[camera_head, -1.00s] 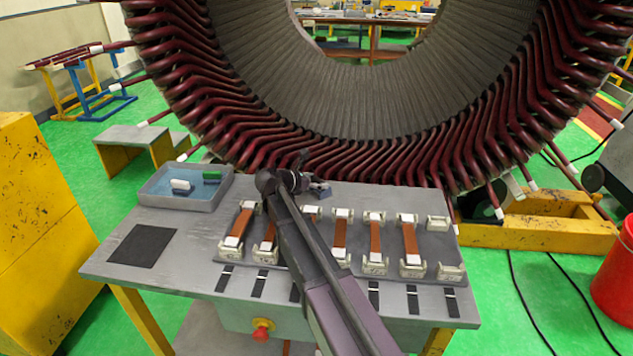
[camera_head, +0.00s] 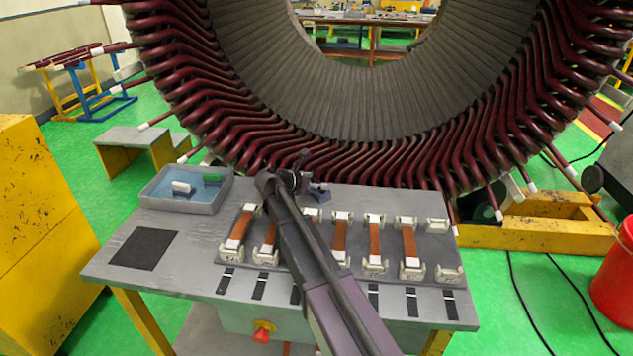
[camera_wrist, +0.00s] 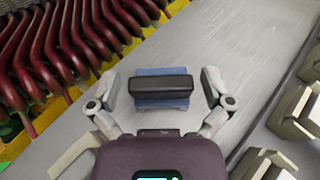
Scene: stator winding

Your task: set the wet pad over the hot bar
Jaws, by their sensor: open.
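In the wrist view a blue pad (camera_wrist: 146,72) with a black handle (camera_wrist: 160,85) lies between the spread fingers of my gripper (camera_wrist: 160,80), with a gap on each side. In the head view this dark-handled pad (camera_head: 319,193) is near the back edge of the bench, beside my gripper (camera_head: 303,180). Several copper bars, such as this one (camera_head: 409,241), lie across pairs of pale holders; none visibly glows, so I cannot tell which is hot. My arm covers part of the row. A white-handled pad (camera_head: 183,188) and a green-handled pad (camera_head: 212,180) are in the water tray (camera_head: 200,206).
The grey bench (camera_head: 200,255) has a dark mat (camera_head: 144,248) at the left and black marked strips along the front. The large stator (camera_head: 350,100) with maroon coil ends rises just behind the bench. A red button (camera_head: 263,331) is on the front.

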